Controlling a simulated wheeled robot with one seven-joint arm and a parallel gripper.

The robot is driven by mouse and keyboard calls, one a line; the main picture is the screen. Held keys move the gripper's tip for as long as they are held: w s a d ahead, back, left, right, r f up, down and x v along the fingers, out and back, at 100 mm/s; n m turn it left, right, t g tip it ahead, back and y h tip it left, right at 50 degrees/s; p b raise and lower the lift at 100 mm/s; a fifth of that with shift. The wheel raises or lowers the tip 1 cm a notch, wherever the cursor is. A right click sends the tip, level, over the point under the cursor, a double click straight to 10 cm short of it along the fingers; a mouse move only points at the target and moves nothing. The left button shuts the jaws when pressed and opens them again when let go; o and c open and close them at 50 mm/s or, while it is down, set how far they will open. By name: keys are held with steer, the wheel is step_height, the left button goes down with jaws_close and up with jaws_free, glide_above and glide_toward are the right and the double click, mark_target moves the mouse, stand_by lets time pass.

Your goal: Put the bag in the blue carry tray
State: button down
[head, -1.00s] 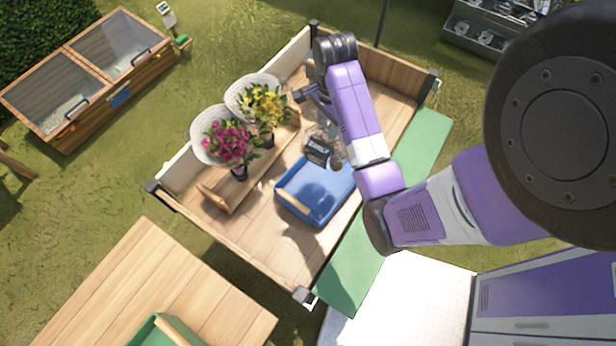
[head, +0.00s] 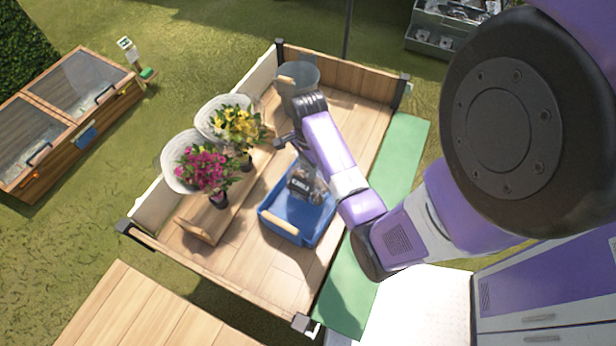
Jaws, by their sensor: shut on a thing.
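The bag (head: 304,188), small and clear with dark contents and a dark label, is in the head view over the blue carry tray (head: 278,224). It appears within the tray's outline, but I cannot tell whether it touches the tray floor. The tray has a pale wooden handle and sits on the wooden cart bed. My gripper (head: 302,164) points down above the tray and is shut on the bag's top. My arm partly hides its fingers.
A grey bucket (head: 299,76) stands at the back corner. Bare boards lie in front of the tray and at the cart's right.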

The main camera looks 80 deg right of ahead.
steer(key=shift+f, duration=2.8)
steer(key=c, duration=1.1)
jaws_free()
steer(key=shift+o, duration=0.2)
